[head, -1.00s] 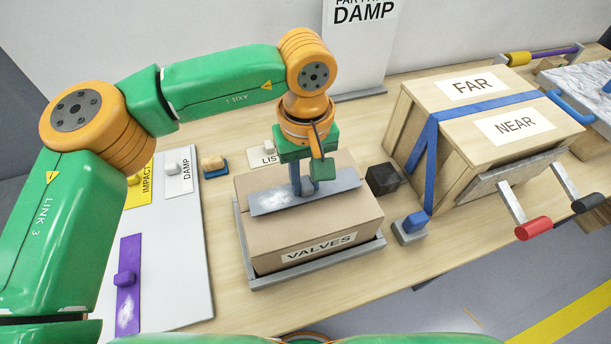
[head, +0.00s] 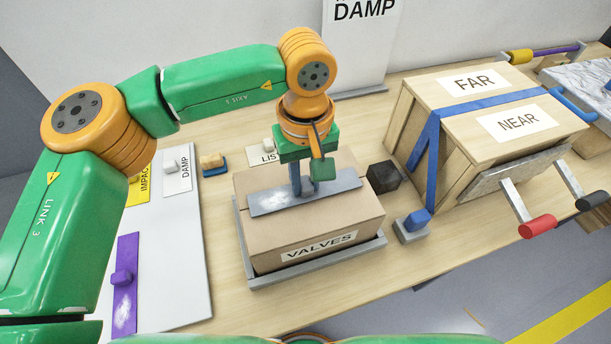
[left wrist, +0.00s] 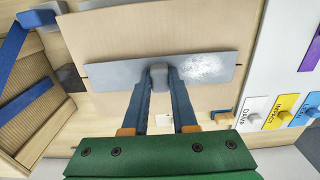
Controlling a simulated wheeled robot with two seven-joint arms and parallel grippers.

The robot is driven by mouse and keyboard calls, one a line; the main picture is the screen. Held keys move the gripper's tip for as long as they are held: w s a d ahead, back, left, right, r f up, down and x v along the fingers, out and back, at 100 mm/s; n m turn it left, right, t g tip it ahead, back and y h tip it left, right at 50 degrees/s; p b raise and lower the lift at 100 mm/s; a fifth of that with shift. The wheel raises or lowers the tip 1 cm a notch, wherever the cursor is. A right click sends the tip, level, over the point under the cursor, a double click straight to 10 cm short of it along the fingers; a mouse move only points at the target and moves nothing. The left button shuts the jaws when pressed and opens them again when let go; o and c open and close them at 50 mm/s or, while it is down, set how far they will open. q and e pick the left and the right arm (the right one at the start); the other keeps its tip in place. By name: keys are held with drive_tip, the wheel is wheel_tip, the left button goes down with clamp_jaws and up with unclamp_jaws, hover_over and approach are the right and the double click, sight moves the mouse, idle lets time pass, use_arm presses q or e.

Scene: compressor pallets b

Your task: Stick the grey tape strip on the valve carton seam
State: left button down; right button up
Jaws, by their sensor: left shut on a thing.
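The grey tape strip (head: 266,200) lies across the top of the valve carton (head: 310,220), running roughly left to right. My left gripper (head: 303,190) is over the carton, pointing down, shut on the strip's grey tab. In the left wrist view the fingers (left wrist: 160,85) close on the tab of the strip (left wrist: 115,75), which shows a whitish speckled patch. The strip appears to lie along the seam line of the carton (left wrist: 160,25); whether it touches the cardboard everywhere I cannot tell. The carton sits in a grey tray (head: 318,262). My right gripper is not in view.
A white board (head: 185,250) at left holds purple, yellow and white labels with knobs. A black block (head: 383,178) and a blue-topped block (head: 416,222) stand right of the carton. A wooden crate (head: 470,150) with blue straps stands further right.

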sight(306, 182)
use_arm(q)
drive_tip(key=shift+f, duration=0.35)
drive_tip(key=c, duration=0.6)
unclamp_jaws()
drive_tip(key=shift+r, duration=0.1)
wheel_tip(306, 182, up, 7)
drive_tip(key=shift+f+b, duration=0.1)
drive_tip(key=shift+b, duration=0.55)
drive_tip(key=shift+s, duration=0.1)
